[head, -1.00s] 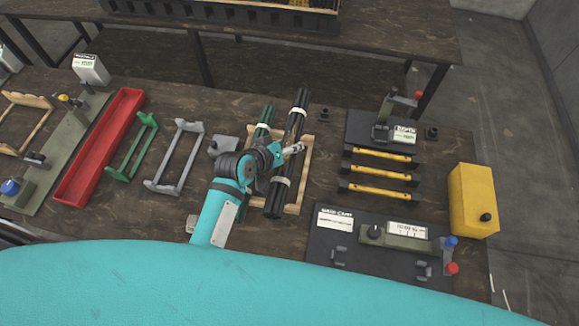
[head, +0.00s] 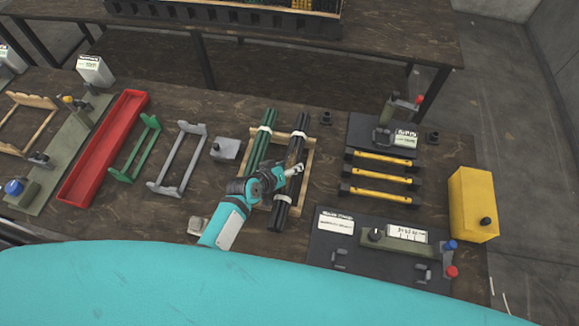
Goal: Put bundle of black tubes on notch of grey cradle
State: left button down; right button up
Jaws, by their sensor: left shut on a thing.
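The bundle of black tubes (head: 300,133) has white bands and lies lengthwise over the right side of a wooden cradle (head: 308,157). I cannot tell whether it rests on that cradle or is just above it. My left gripper (head: 293,170) is shut on the black bundle near its middle, and the wrist hides part of the cradle. The grey cradle (head: 167,178) stands to the left, empty, with raised notched ends. My right gripper is not in view.
A green tube bundle (head: 259,146) lies left of the black one. A grey block (head: 225,149) sits between the grey cradle and wooden cradle. A green cradle (head: 134,150) and red tray (head: 104,150) are further left. Yellow bars (head: 380,177) are to the right.

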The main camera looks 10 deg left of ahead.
pick_arm(q)
jog(key=shift+w, duration=0.1)
jog(key=shift+f, duration=0.1)
jog(key=c, duration=0.7)
grip_release()
